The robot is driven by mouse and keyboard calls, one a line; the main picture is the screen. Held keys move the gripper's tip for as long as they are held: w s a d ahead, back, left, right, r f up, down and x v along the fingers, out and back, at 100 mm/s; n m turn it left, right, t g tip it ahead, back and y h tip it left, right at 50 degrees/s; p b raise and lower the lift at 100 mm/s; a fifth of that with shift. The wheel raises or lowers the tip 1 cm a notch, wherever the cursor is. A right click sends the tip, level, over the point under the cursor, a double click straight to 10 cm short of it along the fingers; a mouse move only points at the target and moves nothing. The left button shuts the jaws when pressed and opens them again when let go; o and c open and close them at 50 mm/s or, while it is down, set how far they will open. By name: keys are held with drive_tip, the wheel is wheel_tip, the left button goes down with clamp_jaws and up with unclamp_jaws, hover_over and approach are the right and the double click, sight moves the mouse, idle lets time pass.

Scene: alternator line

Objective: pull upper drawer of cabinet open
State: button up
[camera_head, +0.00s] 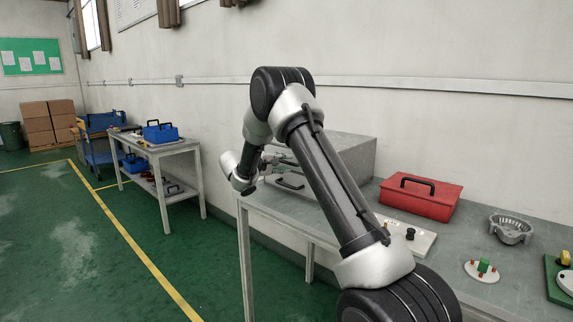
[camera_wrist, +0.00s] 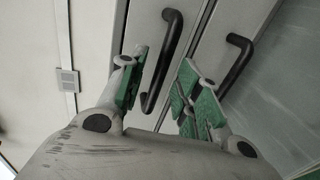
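The grey cabinet (camera_head: 345,152) stands on the workbench against the wall, partly hidden behind my arm. In the wrist view, two black bar handles show on its pale drawer fronts. One handle (camera_wrist: 172,52), apparently the upper drawer's, lies between my gripper's (camera_wrist: 164,66) green-padded fingers. The fingers are spread, with gaps visible beside the bar; I cannot tell how deep it sits between them. The other handle (camera_wrist: 238,58) is to the right, outside the fingers. In the head view, my gripper (camera_head: 278,162) is at the cabinet front, just above the lower handle (camera_head: 290,184). The drawers look shut.
A red toolbox (camera_head: 420,197), a grey metal housing (camera_head: 511,229) and small parts on plates share the workbench (camera_head: 455,255), right of the cabinet. A second table (camera_head: 160,149) with blue toolboxes stands at the left. The green floor (camera_head: 75,240) between is open.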

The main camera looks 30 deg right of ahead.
drive_tip(key=shift+x, duration=1.15)
clamp_jaws()
drive_tip(key=shift+s, duration=0.1)
drive_tip(key=f+v, duration=0.2)
drive_tip(key=v, duration=0.8)
drive_tip(key=a+f+v, duration=0.1)
drive_tip(key=f+v, duration=0.1)
drive_tip(key=v, duration=0.9)
drive_tip(key=shift+f, duration=0.2)
drive_tip(key=shift+s, duration=0.1)
unclamp_jaws()
